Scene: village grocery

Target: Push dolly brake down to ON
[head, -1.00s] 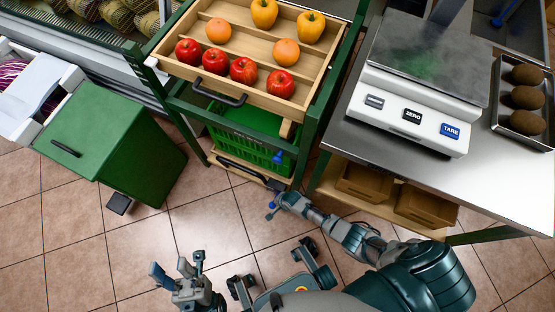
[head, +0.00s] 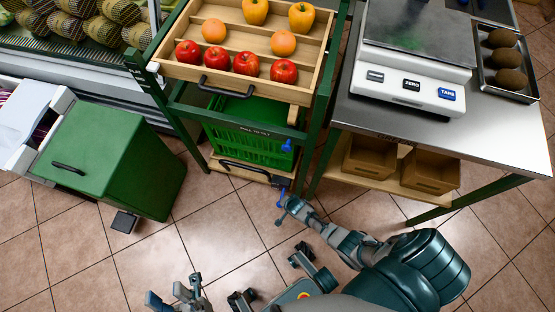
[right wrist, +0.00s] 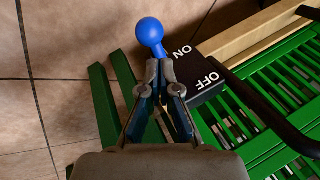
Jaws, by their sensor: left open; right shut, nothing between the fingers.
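The dolly (head: 240,172) is a low wooden base with a black handle, under a green crate (head: 250,150) below the fruit rack. In the right wrist view, a black brake plate (right wrist: 207,80) reads ON and OFF. A blue ball knob (right wrist: 150,32) on a short stem is beside its ON end. My right gripper (right wrist: 160,72) is shut and empty, its tips just short of the ball and covering part of the stem; I cannot tell whether they touch. In the head view, this gripper (head: 286,208) is low, by the dolly's front corner. My left gripper (head: 178,290) is open above the floor, partly cut off.
A wooden fruit tray (head: 300,94) with apples, oranges and peppers sits above the crate. A green bin (head: 110,155) stands left. At right, a steel table (head: 380,118) carries a scale (head: 415,85). The tiled floor (head: 220,235) in front is clear.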

